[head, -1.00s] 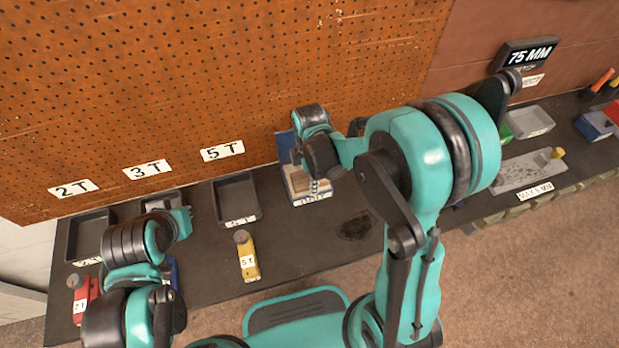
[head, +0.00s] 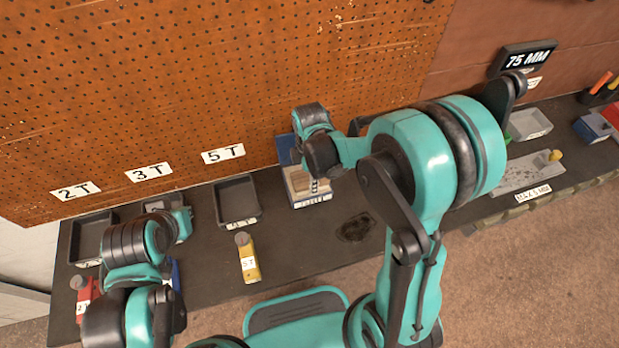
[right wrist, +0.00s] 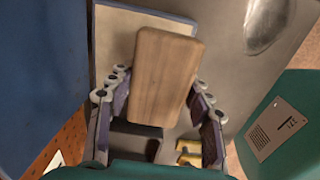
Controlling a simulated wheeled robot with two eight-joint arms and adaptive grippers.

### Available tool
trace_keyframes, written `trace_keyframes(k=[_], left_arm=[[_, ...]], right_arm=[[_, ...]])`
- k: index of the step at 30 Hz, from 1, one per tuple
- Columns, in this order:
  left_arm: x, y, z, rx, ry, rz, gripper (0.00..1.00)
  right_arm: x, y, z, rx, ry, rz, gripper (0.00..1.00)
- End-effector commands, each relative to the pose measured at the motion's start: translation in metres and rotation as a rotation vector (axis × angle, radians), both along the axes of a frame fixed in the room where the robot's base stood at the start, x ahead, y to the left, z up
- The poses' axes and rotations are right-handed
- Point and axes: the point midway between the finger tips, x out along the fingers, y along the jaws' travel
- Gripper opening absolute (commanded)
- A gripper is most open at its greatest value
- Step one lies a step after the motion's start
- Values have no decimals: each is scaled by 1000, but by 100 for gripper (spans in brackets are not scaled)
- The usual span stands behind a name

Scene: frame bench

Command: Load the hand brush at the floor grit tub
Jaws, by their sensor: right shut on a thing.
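In the right wrist view, my right gripper (right wrist: 161,80) is shut on a wooden block, which looks like the back of the hand brush (right wrist: 166,65). The bristles are hidden beneath it. The brush is over a shallow pale-surfaced container with a blue-grey rim (right wrist: 185,18), probably the floor grit tub. In the head view, a blue and pale labelled container (head: 312,201) stands against the pegboard under my right wrist; its label is too small to read. I cannot tell whether the brush touches the grit. My left gripper (head: 184,222) hangs over the bench at left, fingers unclear.
Dark trays (head: 237,197) line the pegboard below the 2 T, 3 T and 5 T signs. A yellow 5 T tool (head: 247,258) and a red tool (head: 87,296) lie in front. A grey plate (head: 522,176) lies at right. The bench around the dark stain (head: 356,228) is clear.

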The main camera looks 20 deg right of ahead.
Motion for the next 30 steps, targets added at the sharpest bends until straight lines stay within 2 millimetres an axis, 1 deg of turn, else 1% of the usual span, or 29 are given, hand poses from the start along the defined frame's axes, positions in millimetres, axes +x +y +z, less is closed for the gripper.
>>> trace_keyframes(k=[1, 16, 19, 30], left_arm=[[0, 0, 7, 0, 0, 0, 0], [0, 0, 37, 0, 0, 0, 0], [0, 0, 40, 0, 0, 0, 0], [0, 0, 38, 0, 0, 0, 0]], right_arm=[[0, 0, 8, 0, 0, 0, 28], [0, 0, 49, 0, 0, 0, 27], [0, 0, 53, 0, 0, 0, 27], [1, 0, 51, 0, -1, 0, 27]])
